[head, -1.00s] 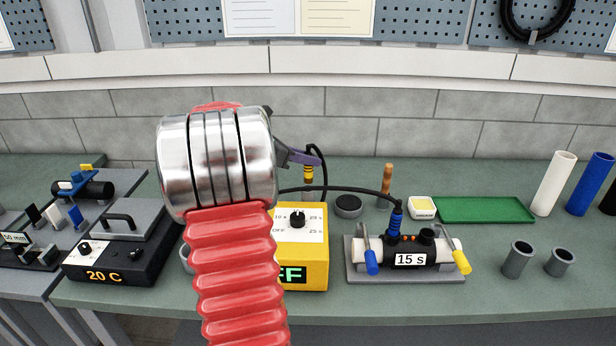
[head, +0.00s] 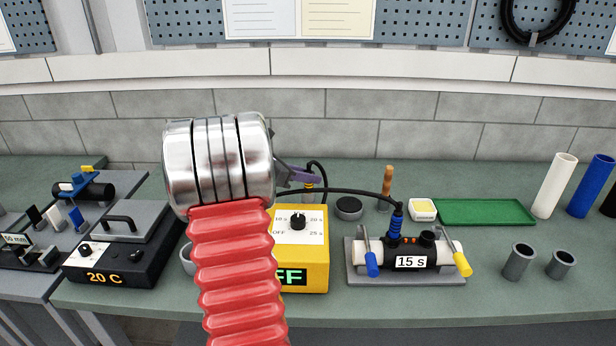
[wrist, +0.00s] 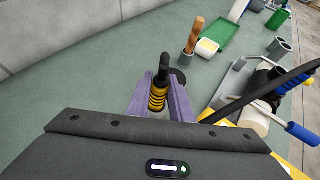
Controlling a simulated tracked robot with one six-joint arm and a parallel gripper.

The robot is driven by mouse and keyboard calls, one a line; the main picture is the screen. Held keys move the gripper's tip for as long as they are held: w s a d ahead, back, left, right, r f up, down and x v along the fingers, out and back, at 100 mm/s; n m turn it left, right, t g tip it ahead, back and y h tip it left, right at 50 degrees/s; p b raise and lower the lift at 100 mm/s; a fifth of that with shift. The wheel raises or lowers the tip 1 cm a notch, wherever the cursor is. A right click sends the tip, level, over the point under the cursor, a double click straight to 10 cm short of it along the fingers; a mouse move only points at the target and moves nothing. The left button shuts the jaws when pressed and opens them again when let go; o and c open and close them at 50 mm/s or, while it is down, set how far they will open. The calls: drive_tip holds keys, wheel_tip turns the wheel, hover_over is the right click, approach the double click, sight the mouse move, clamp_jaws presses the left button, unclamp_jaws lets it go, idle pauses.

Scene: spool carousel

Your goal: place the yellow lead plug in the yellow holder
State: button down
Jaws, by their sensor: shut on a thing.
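The yellow lead plug, ringed in yellow and black, is between the purple fingers of my gripper (wrist: 160,97) in the wrist view. The plug (wrist: 157,98) looks roughly upright, with its black cable bending over at the top. In the head view my gripper (head: 305,175) is behind the yellow timer box, and only a little of the plug (head: 309,184) shows below the fingers. I cannot make out the yellow holder; the box and my gripper hide the area under the plug. I cannot tell whether the plug touches anything below.
The yellow box (head: 314,250) stands just in front of the plug. The black cable (head: 345,190) runs right to a blue plug (head: 396,225) on the "15 s" cylinder (head: 410,252).

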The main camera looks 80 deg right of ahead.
drive_tip(key=shift+f, duration=0.1)
drive_tip(key=c, duration=1.6)
unclamp_jaws()
drive_tip(key=shift+w+r, duration=0.1)
drive_tip(key=shift+r, duration=0.1)
drive_tip(key=shift+v, duration=5.9)
drive_tip(key=shift+f, duration=0.1)
drive_tip(key=shift+a, duration=0.1)
